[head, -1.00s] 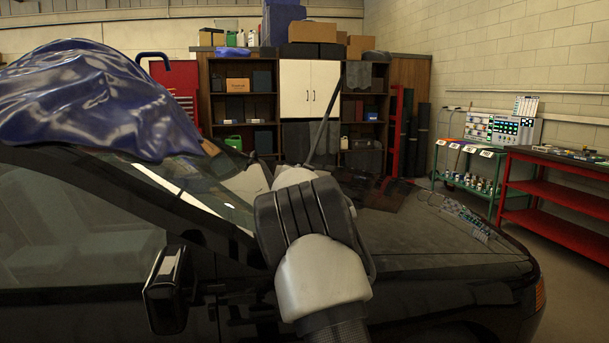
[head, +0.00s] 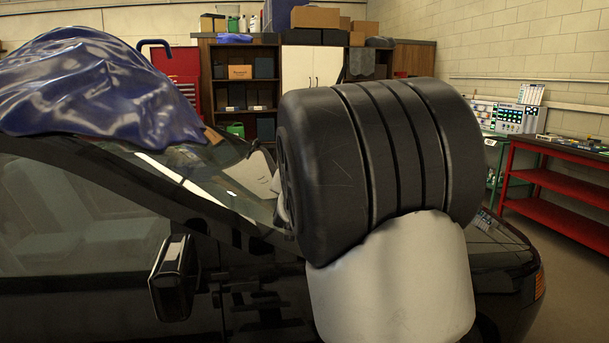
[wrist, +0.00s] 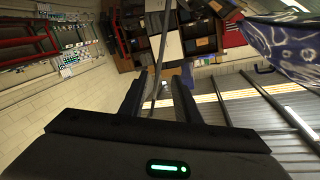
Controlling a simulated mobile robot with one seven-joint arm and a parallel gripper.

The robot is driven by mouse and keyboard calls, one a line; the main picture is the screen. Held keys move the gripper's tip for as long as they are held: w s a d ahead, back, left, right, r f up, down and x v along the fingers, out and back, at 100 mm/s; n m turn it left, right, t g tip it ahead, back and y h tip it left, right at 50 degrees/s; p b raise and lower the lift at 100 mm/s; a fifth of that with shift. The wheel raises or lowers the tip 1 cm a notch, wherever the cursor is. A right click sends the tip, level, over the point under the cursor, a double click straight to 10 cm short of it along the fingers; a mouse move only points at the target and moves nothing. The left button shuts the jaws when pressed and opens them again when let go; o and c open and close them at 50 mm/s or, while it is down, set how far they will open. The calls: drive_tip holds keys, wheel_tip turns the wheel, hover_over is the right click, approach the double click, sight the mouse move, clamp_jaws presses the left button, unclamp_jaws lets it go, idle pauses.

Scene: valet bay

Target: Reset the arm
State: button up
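My gripper (wrist: 158,92) shows in the wrist view with its two dark fingers apart. A thin grey strip (wrist: 163,45) runs up the picture between them; I cannot tell whether it is near the fingers or far behind, and neither finger visibly touches it. In the head view my arm's large black-and-grey links fill the middle right, in front of the black car. They hide the gripper and much of the bonnet.
The black car (head: 90,300) stands close in front, with its side mirror (head: 174,277) near my arm. A blue draped cover (head: 95,90) lies on its roof. A red workbench (head: 560,193) stands right. Shelves (head: 228,70) and a white cabinet (head: 312,63) line the back.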

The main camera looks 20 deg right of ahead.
drive_tip(key=shift+s, duration=0.2)
idle(0.3)
drive_tip(key=s+a+f+n+g+y, duration=0.2)
drive_tip(key=s+a+n+g+y, duration=0.15)
drive_tip(key=s+a, duration=0.45)
drive_tip(key=s+a+f+n+g+y, duration=0.2)
drive_tip(key=s+a+f+y, duration=0.15)
drive_tip(key=s, duration=0.85)
drive_tip(key=s+a+f+n+g, duration=0.1)
drive_tip(key=s+f+n+g, duration=0.15)
drive_tip(key=s, duration=0.75)
drive_tip(key=s+a+f+n+g, duration=0.1)
drive_tip(key=s+f+g, duration=0.15)
drive_tip(key=s, duration=0.65)
wheel_tip(320, 180, up, 22)
drive_tip(key=s+p, duration=0.1)
drive_tip(key=p, duration=2.2)
drive_tip(key=shift+s+d+p, duration=0.25)
drive_tip(key=shift+p, duration=0.05)
